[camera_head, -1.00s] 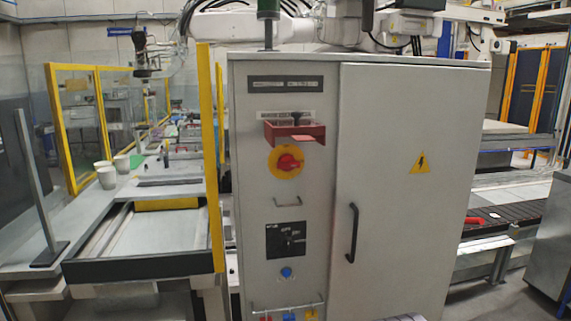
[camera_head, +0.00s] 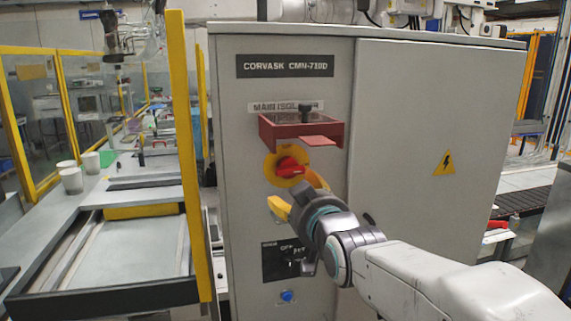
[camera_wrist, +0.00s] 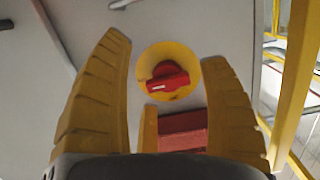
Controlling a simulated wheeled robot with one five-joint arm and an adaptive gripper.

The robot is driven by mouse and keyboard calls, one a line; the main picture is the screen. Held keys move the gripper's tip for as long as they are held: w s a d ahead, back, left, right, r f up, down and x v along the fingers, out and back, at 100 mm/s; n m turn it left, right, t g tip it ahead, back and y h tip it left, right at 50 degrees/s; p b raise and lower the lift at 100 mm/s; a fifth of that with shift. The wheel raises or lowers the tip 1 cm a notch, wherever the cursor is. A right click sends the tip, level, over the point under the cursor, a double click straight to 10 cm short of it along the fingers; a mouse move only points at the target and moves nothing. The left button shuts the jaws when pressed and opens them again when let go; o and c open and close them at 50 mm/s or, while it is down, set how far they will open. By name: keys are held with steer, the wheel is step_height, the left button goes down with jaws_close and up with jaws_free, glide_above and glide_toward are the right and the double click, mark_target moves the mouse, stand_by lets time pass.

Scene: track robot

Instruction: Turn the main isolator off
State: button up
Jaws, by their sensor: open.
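The main isolator is a red rotary knob (camera_head: 290,166) on a yellow round plate (camera_head: 272,168), on the grey cabinet's front. Above it a red bracket (camera_head: 300,131) with a black knob sticks out under the "MAIN ISOLATOR" label. My gripper (camera_head: 297,194) is open and empty, just below and in front of the knob. The red bracket (camera_wrist: 183,131) also shows between the fingers. My gripper hides part of the panel below the knob.
The grey cabinet door (camera_head: 430,120) with a yellow warning sign (camera_head: 444,162) is to the right. A yellow post (camera_head: 186,150) stands close to the cabinet's left side. A black panel (camera_head: 283,262) and blue button (camera_head: 287,296) sit lower down.

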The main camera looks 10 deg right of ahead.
mark_target(291, 171)
step_height(291, 171, up, 4)
steer(key=shift+f+t, duration=0.2)
steer(key=shift+t, duration=0.6)
steer(key=shift+w+r, duration=0.1)
steer(key=shift+w, duration=0.2)
steer(key=shift+w+p, duration=1.05)
steer(key=shift+w, duration=2.3)
steer(key=shift+o, duration=0.2)
steer(key=shift+a, duration=0.1)
steer(key=c, duration=1.1)
steer(key=shift+o, duration=0.2)
